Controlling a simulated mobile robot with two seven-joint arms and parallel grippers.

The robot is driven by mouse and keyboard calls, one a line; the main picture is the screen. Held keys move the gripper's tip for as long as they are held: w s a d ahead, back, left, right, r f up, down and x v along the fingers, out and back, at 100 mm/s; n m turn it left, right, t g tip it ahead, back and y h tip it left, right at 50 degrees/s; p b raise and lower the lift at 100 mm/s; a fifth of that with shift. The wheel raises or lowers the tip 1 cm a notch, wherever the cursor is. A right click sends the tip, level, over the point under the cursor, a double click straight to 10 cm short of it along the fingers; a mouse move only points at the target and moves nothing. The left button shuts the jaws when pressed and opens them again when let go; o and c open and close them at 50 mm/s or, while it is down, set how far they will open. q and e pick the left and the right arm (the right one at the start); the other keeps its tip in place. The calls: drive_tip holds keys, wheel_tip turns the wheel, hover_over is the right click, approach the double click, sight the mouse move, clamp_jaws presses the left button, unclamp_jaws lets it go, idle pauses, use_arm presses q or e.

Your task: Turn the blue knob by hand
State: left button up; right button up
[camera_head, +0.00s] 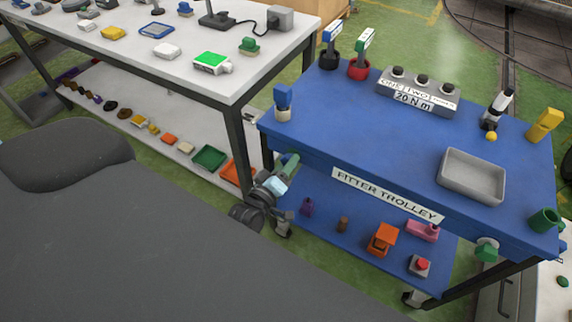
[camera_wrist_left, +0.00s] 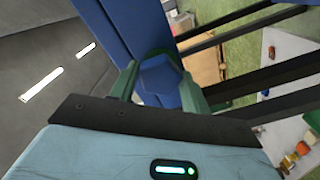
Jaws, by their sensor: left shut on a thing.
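The blue knob (camera_wrist_left: 160,80) shows in the left wrist view as a faceted blue block at the edge of the blue trolley. The two green fingers of my left gripper (camera_wrist_left: 158,82) stand on either side of it, and the gripper is shut on it. In the head view my left gripper (camera_head: 290,163) is at the near left part of the trolley's front edge. There the knob is hidden by the gripper, and its turn angle cannot be told. My right gripper is not in view.
The blue trolley (camera_head: 400,150) carries a grey tray (camera_head: 472,175), a torque box (camera_head: 418,92) and several tools. A green knob (camera_head: 487,250) is on its front right. A white workbench (camera_head: 190,80) stands close on the left, its leg near my gripper.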

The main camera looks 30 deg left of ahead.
use_arm(q)
drive_tip(key=o, duration=1)
drive_tip(key=shift+s, duration=0.15)
drive_tip(key=s, duration=0.7)
drive_tip(key=shift+s, duration=0.3)
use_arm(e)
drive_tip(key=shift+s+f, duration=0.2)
use_arm(q)
drive_tip(key=s+d+f+m+g+p, duration=0.1)
drive_tip(key=s+d+f+m+g, duration=0.1)
drive_tip(key=s, duration=0.6)
drive_tip(key=s+d+f+m+g+h+p, duration=0.1)
drive_tip(key=s+d+f+m+g, duration=0.1)
drive_tip(key=s+m, duration=0.4)
drive_tip(key=s+d+f+m+g+h, duration=0.1)
drive_tip(key=s+d+f+m+g, duration=0.1)
drive_tip(key=s, duration=1)
drive_tip(key=f+m+g, duration=0.1)
drive_tip(key=m+g, duration=0.1)
drive_tip(key=g, duration=0.1)
drive_tip(key=shift+d+f+m+p, duration=0.3)
drive_tip(key=shift+d+p, duration=0.05)
drive_tip(key=shift+p, duration=0.05)
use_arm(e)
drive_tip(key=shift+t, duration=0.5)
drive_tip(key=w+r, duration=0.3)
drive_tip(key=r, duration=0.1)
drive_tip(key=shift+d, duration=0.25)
